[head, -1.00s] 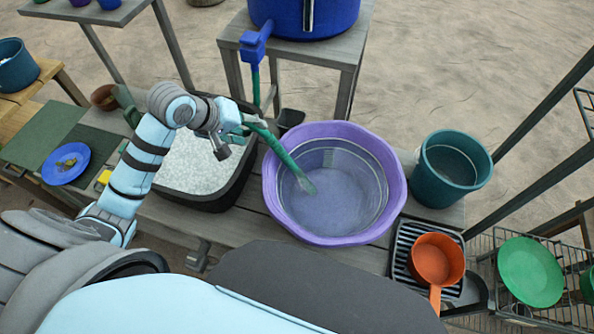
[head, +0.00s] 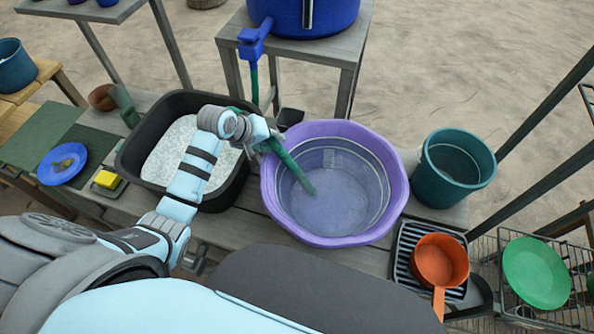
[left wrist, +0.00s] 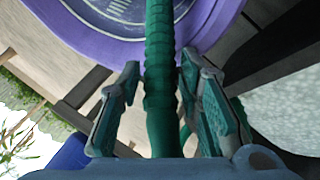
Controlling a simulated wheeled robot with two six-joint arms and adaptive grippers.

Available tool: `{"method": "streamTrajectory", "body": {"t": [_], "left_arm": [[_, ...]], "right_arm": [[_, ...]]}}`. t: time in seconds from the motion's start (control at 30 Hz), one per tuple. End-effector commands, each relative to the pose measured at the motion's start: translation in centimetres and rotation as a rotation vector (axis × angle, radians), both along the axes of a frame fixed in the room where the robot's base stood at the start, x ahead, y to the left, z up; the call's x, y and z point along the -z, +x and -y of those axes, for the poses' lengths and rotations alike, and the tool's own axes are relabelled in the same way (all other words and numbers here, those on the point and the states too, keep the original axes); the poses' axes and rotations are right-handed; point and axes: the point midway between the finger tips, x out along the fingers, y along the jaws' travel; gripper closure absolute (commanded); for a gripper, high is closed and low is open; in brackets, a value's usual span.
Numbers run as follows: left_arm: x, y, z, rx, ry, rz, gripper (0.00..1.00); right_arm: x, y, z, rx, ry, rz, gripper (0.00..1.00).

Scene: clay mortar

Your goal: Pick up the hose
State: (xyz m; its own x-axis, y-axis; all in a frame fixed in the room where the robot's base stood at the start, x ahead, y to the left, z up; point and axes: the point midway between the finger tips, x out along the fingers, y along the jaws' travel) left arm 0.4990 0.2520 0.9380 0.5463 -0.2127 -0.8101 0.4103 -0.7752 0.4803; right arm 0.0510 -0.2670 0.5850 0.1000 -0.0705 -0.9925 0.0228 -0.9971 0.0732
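The green ribbed hose (head: 292,166) hangs over the left rim of the purple basin (head: 272,205), its free end inside the basin. My left gripper (head: 268,145) is at the hose just outside that rim. In the left wrist view the hose (left wrist: 160,50) runs between the two fingers of my left gripper (left wrist: 163,90). The fingers are apart, with a clear gap on the left side and the right finger close to the hose. Part of the hose is hidden behind my left gripper in the head view. My right gripper is not in view.
A blue tank (head: 305,15) with a blue tap (head: 254,40) stands on a stool behind. A black tub of white grains (head: 140,150) lies under my left arm. A teal bucket (head: 430,185) and an orange pan (head: 440,258) are right of the basin.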

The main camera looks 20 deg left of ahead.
Motion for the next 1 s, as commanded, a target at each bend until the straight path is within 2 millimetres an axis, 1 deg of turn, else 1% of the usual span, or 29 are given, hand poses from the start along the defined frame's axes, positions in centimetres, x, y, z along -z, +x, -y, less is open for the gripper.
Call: {"method": "streamTrajectory", "body": {"t": [0.03, 0.13, 0.17, 0.43, 0.57, 0.67, 0.73, 0.87, 0.9, 1.0], "left_arm": [[0.0, 0.0, 0.0, 0.000, 0.000, 0.000, 0.81], [0.0, 0.0, 0.0, 0.000, 0.000, 0.000, 0.97], [0.0, 0.0, 0.0, 0.000, 0.000, 0.000, 0.99], [-0.2, 0.0, 0.0, 0.000, 0.000, 0.001, 1.00], [-1.2, 0.1, 0.0, 0.001, 0.000, 0.003, 1.00], [-3.1, 0.1, 0.0, 0.001, 0.000, 0.005, 1.00], [-5.0, 0.1, 0.0, 0.001, 0.000, 0.007, 1.00], [-10.1, 0.2, 0.0, 0.001, 0.001, 0.009, 1.00], [-11.7, 0.2, 0.0, 0.002, 0.001, 0.009, 1.00], [-15.3, 0.1, 0.0, 0.001, 0.000, 0.007, 1.00]], "right_arm": [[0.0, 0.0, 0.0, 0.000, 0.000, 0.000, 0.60], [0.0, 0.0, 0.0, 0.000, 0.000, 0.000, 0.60], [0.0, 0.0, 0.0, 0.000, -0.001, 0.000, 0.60], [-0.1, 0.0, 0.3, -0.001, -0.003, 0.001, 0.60], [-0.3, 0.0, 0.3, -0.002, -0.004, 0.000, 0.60], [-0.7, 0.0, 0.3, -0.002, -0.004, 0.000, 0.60], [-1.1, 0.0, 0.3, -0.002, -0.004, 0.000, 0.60], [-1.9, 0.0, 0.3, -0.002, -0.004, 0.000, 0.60], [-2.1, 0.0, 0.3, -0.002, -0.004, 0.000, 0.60], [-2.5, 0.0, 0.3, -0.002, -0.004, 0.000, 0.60]]}}
